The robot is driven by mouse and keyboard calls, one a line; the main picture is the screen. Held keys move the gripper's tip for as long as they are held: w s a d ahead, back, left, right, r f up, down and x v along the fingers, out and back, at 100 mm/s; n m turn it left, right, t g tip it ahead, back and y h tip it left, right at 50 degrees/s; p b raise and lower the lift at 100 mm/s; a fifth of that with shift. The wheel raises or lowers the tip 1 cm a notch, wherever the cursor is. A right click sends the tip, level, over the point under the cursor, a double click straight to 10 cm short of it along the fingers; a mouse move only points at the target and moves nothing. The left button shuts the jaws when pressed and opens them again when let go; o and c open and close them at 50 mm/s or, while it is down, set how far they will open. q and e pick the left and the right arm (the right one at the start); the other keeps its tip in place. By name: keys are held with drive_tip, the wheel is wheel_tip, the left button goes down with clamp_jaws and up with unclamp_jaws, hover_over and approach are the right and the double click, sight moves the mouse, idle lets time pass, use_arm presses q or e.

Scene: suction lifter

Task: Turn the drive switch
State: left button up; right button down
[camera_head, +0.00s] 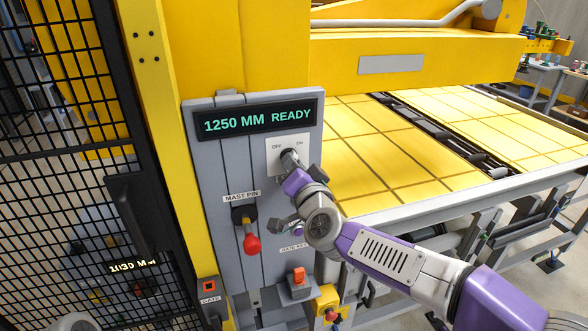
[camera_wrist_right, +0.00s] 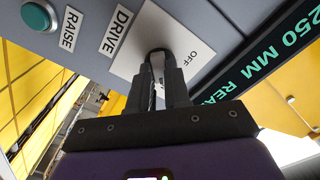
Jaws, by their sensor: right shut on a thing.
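The drive switch (camera_head: 287,154) sits on a white plate (camera_head: 277,145) marked OFF and ON, on the grey control panel (camera_head: 220,165). My right gripper (camera_head: 290,160) is at the switch, its fingers shut on the knob. In the right wrist view the fingers (camera_wrist_right: 161,78) reach the white plate (camera_wrist_right: 186,48), beside the DRIVE label (camera_wrist_right: 116,31). The knob is mostly hidden between the fingers, so I cannot tell its exact angle. The display (camera_head: 257,119) above reads 1250 MM READY. My left gripper is not in view.
A red-tipped MAST PIN handle (camera_head: 250,243) sticks out below left of the switch. A green RAISE button (camera_wrist_right: 40,15) shows in the right wrist view. A black mesh door (camera_head: 70,150) stands at left. A yellow-topped table (camera_head: 390,150) lies at right.

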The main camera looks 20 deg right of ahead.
idle(0.5)
drive_tip(key=c, duration=1.1)
unclamp_jaws()
drive_tip(key=s, duration=0.7)
drive_tip(key=shift+s+d, duration=0.1)
drive_tip(key=shift+s, duration=0.2)
drive_tip(key=shift+w+f, duration=0.1)
